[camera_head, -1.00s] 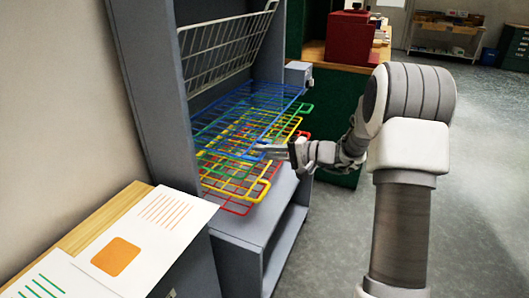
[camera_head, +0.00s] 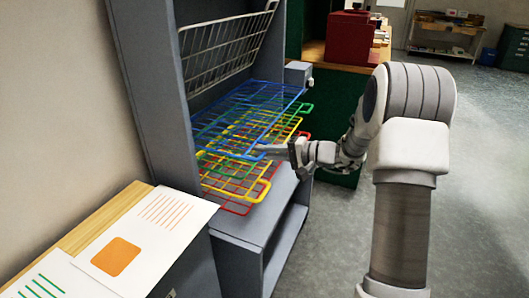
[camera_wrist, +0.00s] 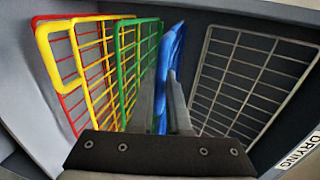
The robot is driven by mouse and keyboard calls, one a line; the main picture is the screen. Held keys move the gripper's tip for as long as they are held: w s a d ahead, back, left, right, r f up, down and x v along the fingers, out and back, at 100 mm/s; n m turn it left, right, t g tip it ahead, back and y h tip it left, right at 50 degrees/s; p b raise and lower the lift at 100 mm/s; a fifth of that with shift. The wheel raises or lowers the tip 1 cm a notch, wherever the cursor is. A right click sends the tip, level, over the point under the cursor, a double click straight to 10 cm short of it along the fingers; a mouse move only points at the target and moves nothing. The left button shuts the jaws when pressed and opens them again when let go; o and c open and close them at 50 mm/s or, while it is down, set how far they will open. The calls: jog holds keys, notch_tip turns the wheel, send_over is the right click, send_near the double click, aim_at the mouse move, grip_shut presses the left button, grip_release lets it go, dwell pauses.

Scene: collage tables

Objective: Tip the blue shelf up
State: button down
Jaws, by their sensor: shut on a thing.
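The blue shelf (camera_head: 245,108) is a wire rack lying roughly level, the topmost of several coloured racks in the grey cabinet. My gripper (camera_head: 266,149) is at its front edge, reaching in from the right. In the wrist view the blue shelf (camera_wrist: 172,50) runs edge-on between my two fingers (camera_wrist: 162,95), and they are shut on it. The exact grip point is partly hidden by the fingers.
Green (camera_head: 306,107), yellow (camera_head: 262,190) and red (camera_head: 240,212) racks lie just below the blue one. A pale grey rack (camera_head: 228,52) stands tipped up above. The cabinet side (camera_head: 146,90) is at left; open floor (camera_head: 480,180) lies right.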

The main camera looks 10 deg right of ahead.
dwell(0.3)
jog(key=shift+r+p, duration=0.45)
jog(key=shift+r, duration=0.05)
jog(key=w+a+r+g+h+p, duration=0.2)
jog(key=a+r+h+p, duration=0.1)
jog(key=r+p, duration=0.85)
jog(key=w+a+r+g+h+p, duration=0.35)
jog(key=r+p, duration=0.55)
jog(key=p, duration=0.5)
jog(key=w+a+r+p, duration=0.4)
jog(key=a+r+p, duration=0.2)
jog(key=a, duration=0.1)
jog(key=shift+w+r+t, duration=0.15)
jog(key=shift+w+t, duration=0.1)
jog(key=shift+t, duration=0.1)
jog(key=shift+a, duration=0.1)
